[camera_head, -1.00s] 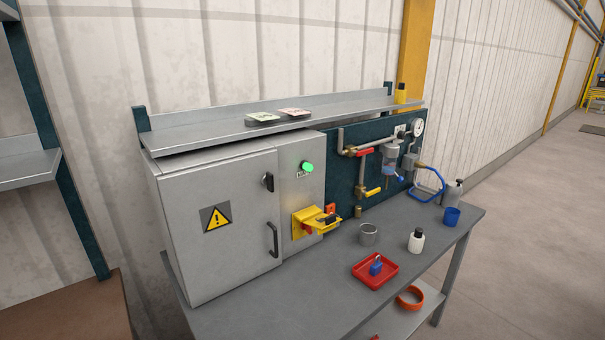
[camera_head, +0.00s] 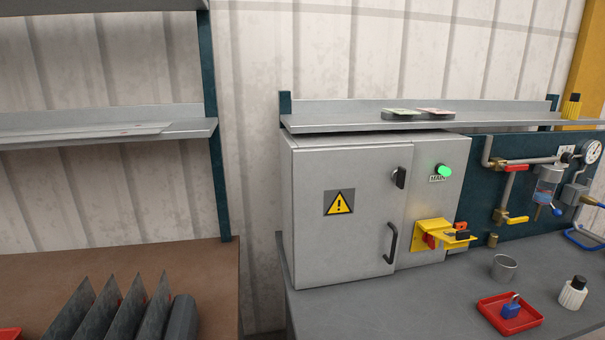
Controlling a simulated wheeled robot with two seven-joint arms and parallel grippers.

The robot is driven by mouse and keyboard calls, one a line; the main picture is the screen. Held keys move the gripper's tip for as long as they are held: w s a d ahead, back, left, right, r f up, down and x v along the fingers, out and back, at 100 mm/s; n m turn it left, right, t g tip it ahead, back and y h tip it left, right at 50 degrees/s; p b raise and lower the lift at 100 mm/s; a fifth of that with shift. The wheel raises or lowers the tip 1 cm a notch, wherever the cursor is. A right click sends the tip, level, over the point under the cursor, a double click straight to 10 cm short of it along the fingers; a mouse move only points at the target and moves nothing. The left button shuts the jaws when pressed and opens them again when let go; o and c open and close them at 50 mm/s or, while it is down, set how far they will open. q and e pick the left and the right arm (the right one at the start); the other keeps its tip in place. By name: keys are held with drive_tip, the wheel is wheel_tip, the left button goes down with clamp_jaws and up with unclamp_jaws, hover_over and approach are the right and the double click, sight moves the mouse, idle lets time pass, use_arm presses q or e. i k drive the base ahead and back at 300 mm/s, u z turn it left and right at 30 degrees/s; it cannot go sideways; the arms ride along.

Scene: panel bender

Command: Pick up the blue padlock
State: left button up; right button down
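The blue padlock (camera_head: 511,309) lies in a small red tray (camera_head: 533,321) on the grey workbench (camera_head: 400,312), at the lower right of the head view. Its shackle points up and looks grey. Neither of my grippers shows in this view.
A grey electrical cabinet (camera_head: 318,243) with a yellow lockout bracket (camera_head: 434,230) stands on the bench left of the tray. A grey cup (camera_head: 504,268) and a white bottle with a black cap (camera_head: 573,293) stand near the tray. A brown bench (camera_head: 215,270) with upright dark plates (camera_head: 118,305) is at left.

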sight(512, 305)
drive_tip(key=z, duration=2.75)
drive_tip(key=i, duration=3.85)
drive_tip(key=u, duration=1.35)
